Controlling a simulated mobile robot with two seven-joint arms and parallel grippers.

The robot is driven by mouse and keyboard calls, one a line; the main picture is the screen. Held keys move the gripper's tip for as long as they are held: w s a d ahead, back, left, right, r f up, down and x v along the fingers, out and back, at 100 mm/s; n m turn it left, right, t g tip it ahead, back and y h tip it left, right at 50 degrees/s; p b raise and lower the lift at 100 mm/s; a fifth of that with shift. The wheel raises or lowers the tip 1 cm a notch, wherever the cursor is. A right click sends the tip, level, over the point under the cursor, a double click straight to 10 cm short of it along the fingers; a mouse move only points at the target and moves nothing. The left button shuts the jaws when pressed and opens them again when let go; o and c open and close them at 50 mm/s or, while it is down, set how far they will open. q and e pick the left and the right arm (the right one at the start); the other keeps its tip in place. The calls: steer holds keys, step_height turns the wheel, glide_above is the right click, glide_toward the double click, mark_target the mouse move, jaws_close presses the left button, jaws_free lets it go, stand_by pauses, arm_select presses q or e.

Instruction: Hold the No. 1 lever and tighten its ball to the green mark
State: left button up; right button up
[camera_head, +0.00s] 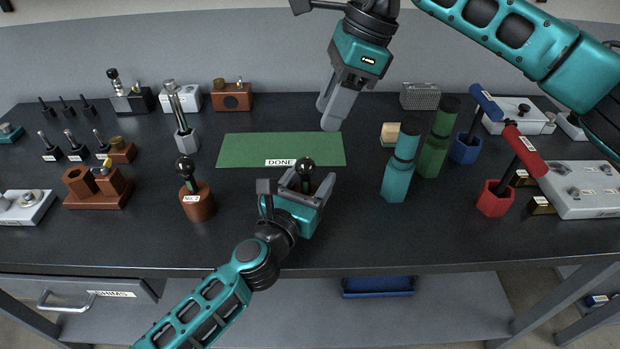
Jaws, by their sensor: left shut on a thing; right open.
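My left gripper (296,188) is shut on a lever at the front middle of the table. The lever's black ball (305,165) shows above the jaws; its stem and label are mostly hidden, so I cannot read its number or see a green mark. A second black-ball lever (187,170) stands to the left in a brown pot (198,206) labelled No. 2. My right gripper (331,112) is open and empty, pointing down above the green mat, behind and above the held lever's ball, apart from it.
A green mat (245,148) marked DONE lies behind the held lever. Teal (399,175) and green (435,145) cylinders and a red cup (494,201) with a red-handled tool stand to the right. A brown block (98,190) and small levers are at left.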

steer(key=shift+o, duration=0.4)
steer(key=shift+o, duration=0.8)
steer(key=shift+a+f, duration=0.1)
steer(key=shift+f, duration=0.05)
steer(key=shift+o, duration=0.6)
steer(key=s+a+f+n+g+y, duration=0.1)
steer(key=s+a+f+g+y, duration=0.1)
steer(key=y, duration=0.5)
step_height(320, 180, down, 3)
steer(key=shift+s+a+f+n, duration=0.15)
steer(key=shift+s+a+n, duration=0.35)
steer(key=shift+s, duration=0.55)
steer(key=m+t+y, duration=0.5)
steer(key=t+y, duration=0.1)
steer(key=t, duration=0.3)
glide_toward(306, 168)
steer(key=shift+t, duration=0.3)
steer(key=x, duration=0.7)
steer(key=f+x, duration=0.1)
steer(key=x, duration=0.2)
steer(key=shift+w+f, duration=0.1)
steer(key=shift+w, duration=0.35)
steer(key=c, duration=1)
